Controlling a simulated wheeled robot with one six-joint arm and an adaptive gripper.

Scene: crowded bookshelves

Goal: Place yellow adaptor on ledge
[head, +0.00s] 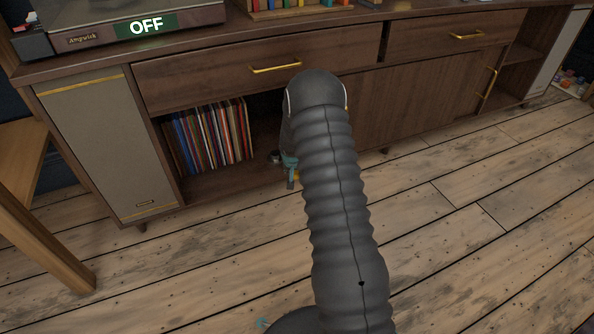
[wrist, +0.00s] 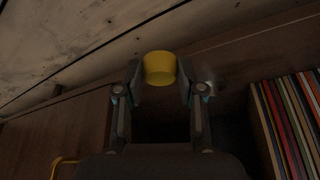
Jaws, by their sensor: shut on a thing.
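The yellow adaptor (wrist: 160,68) is a small, round, slightly tapered piece held between the two fingertips of my gripper (wrist: 158,72) in the wrist view. In the head view my gripper (head: 290,178) is mostly hidden behind my arm. The brown wooden bottom ledge (head: 225,182) of the compartment runs below the records. It also shows in the wrist view (wrist: 238,62), close to the adaptor. I cannot tell whether the adaptor touches it.
Several upright records (head: 212,137) fill the compartment's left side; they show at the right of the wrist view (wrist: 290,115). A drawer with a brass handle (head: 275,67) is above. A speaker panel (head: 100,145) is at left. The wooden floor (head: 460,200) in front is clear.

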